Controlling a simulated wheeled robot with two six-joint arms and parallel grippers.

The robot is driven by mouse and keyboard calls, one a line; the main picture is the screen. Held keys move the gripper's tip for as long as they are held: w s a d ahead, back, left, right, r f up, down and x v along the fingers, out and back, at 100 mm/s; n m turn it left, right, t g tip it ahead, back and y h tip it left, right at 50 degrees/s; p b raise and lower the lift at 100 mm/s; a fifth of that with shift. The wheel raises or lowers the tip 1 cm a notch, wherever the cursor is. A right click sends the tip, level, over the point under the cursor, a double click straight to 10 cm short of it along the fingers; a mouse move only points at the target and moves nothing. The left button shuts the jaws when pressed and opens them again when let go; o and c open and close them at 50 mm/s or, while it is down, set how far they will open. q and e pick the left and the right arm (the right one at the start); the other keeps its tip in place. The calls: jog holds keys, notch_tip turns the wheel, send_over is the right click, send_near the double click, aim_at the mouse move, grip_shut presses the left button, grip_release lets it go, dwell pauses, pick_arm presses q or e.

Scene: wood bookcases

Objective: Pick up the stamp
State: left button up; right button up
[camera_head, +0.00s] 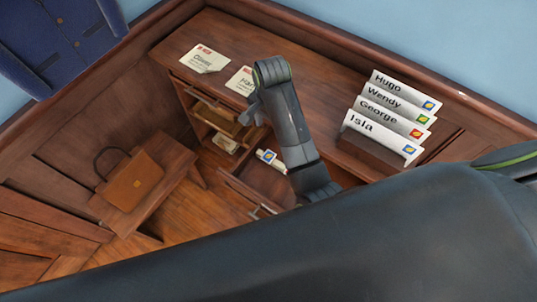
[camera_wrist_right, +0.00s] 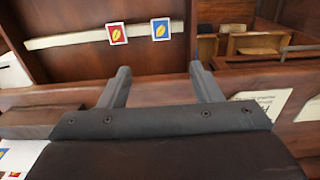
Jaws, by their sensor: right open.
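In the right wrist view a red stamp (camera_wrist_right: 117,33) and a blue stamp (camera_wrist_right: 160,28) sit side by side on a white strip (camera_wrist_right: 70,38) inside an open drawer. In the head view, small stamps (camera_head: 268,156) show in the open drawer (camera_head: 262,181), left of my arm. My right gripper (camera_wrist_right: 162,75) is open and empty; its two fingers point toward the drawer, with the stamps beyond the tips. In the head view it hangs at the desk edge (camera_head: 255,108), its fingers partly unclear. My left gripper is not in view.
A wooden holder (camera_head: 372,159) with several stamped, named envelopes (camera_head: 382,135) stands on the desk right of my arm. Two papers lie on the desk, one at the left (camera_head: 204,59). Another open drawer (camera_head: 217,117) is nearby. A briefcase (camera_head: 131,180) rests on a stool.

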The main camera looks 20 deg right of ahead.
notch_tip(320, 180, down, 4)
jog(key=b, duration=0.1)
send_over(269, 155)
jog(key=f, duration=0.6)
jog(key=shift+d+p, duration=0.25)
jog(key=shift+p, duration=0.05)
jog(key=f, duration=0.4)
jog(key=shift+s+a+f+p, duration=0.1)
jog(key=shift+a+f+p, duration=0.1)
jog(key=shift+p, duration=0.1)
jog(key=shift+f, duration=0.6)
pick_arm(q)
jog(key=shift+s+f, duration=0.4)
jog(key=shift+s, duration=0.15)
pick_arm(e)
jog(key=shift+c, duration=0.5)
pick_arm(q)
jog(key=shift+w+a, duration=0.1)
pick_arm(e)
jog(key=c, duration=1)
